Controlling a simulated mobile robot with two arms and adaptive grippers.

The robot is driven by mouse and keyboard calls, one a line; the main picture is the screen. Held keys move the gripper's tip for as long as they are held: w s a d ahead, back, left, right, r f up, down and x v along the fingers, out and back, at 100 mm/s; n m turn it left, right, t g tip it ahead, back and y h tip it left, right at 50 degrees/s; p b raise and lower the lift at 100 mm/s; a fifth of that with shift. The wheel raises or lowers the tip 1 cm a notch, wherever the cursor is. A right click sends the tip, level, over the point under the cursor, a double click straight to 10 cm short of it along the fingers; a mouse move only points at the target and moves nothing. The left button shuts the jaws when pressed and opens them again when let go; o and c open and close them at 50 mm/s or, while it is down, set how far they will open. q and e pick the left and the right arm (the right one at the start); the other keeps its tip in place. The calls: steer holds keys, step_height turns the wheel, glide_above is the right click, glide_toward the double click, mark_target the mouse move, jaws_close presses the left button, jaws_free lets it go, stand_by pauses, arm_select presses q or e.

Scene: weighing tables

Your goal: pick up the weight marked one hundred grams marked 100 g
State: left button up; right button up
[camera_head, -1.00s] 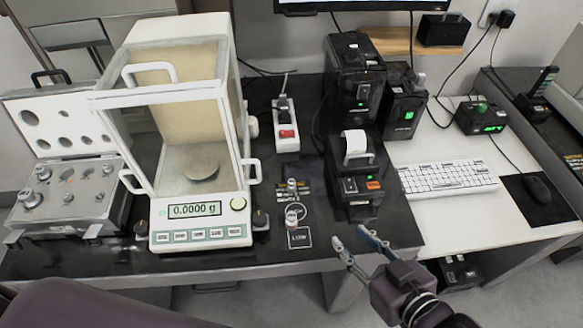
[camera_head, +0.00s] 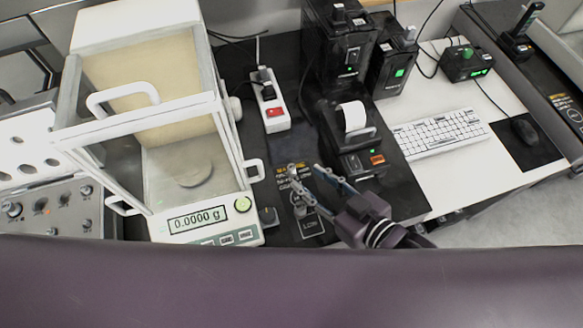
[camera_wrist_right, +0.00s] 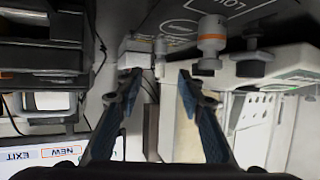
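Two small metal weights stand on the dark table right of the balance. The far weight (camera_head: 292,170) is near the tip of my right gripper (camera_head: 304,176). In the right wrist view a weight with an orange band (camera_wrist_right: 211,42) is beyond the right finger, and a smaller weight (camera_wrist_right: 160,48) lies ahead between the fingers. No 100 g marking is legible. My right gripper (camera_wrist_right: 160,75) is open and empty. My left gripper is out of view.
The balance (camera_head: 205,228) reads 0.0000 g, its pan empty. A power strip (camera_head: 275,110) and label printer (camera_head: 355,150) stand beyond the gripper. The keyboard (camera_head: 440,132) is on the white table at right.

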mark_target(294, 171)
steer(key=shift+w+a+f, duration=0.35)
steer(key=shift+w+f, duration=0.05)
steer(key=shift+f, duration=0.15)
steer(key=shift+w+a+f, duration=0.3)
steer(key=shift+w+f, duration=0.1)
steer(key=shift+f, duration=0.1)
steer(key=x, duration=0.6)
steer(key=shift+p, duration=0.4)
steer(key=shift+s+d, duration=0.1)
jaws_close()
